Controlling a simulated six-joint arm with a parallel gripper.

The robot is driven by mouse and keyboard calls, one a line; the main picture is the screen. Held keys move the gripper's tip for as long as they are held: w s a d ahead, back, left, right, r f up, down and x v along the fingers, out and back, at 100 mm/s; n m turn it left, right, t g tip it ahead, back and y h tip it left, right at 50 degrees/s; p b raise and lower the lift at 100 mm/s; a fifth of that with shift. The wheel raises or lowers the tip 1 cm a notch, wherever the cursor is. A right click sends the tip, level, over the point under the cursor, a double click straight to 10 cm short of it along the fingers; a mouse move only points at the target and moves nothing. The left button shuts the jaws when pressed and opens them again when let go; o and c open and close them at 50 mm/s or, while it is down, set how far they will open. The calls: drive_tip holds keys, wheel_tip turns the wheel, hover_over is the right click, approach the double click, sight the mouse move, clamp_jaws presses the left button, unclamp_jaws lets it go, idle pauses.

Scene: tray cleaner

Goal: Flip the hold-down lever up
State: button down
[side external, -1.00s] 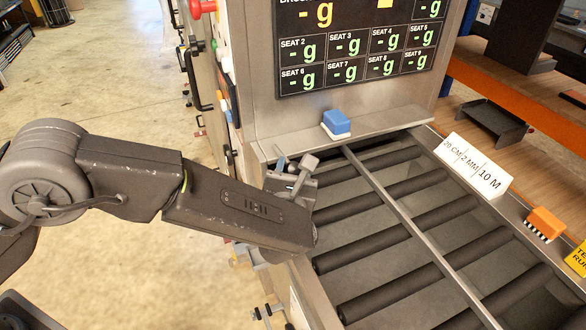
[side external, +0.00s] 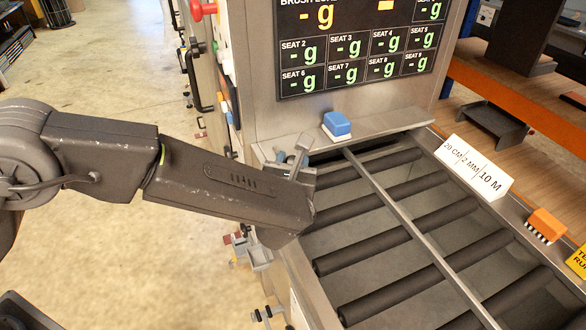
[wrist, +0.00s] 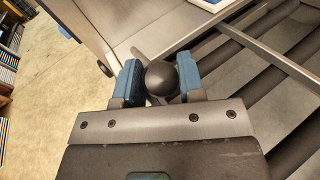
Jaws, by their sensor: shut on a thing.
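My gripper (side external: 292,158) is at the near left edge of the roller tray (side external: 425,264), below the display panel. In the wrist view, my gripper (wrist: 160,82) has its two blue pads closed on either side of a dark round knob (wrist: 162,77), which I take to be the end of the hold-down lever. In the side view, my gripper and forearm hide the knob, so the lever's angle cannot be told.
A blue block (side external: 337,125) sits on the ledge below the display panel (side external: 350,50). A white labelled block (side external: 478,168) and an orange brush (side external: 545,225) lie on the right rail. Clamp-like fittings (side external: 257,252) stick out from the machine's left side, beside open floor.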

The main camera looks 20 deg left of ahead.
sight(287, 156)
drive_tip(key=r+g, duration=0.1)
drive_tip(key=w+a+r+n+g+h, duration=0.1)
drive_tip(key=r, duration=0.1)
drive_tip(key=w+a+r+n+g+h, duration=0.1)
drive_tip(key=shift+r+g, duration=0.35)
drive_tip(key=shift+g, duration=0.05)
drive_tip(key=shift+w+a+r+n+g+h, duration=0.3)
drive_tip(key=shift+w+a+r+g+h, duration=0.2)
drive_tip(key=shift+w+r+g+h, duration=0.15)
drive_tip(key=shift+w+a+r, duration=0.35)
drive_tip(key=shift+a, duration=0.05)
drive_tip(key=c, duration=1.1)
unclamp_jaws()
drive_tip(key=shift+w+a, duration=0.1)
drive_tip(key=o, duration=0.3)
drive_tip(key=shift+f, duration=0.15)
drive_tip(key=shift+o, duration=0.2)
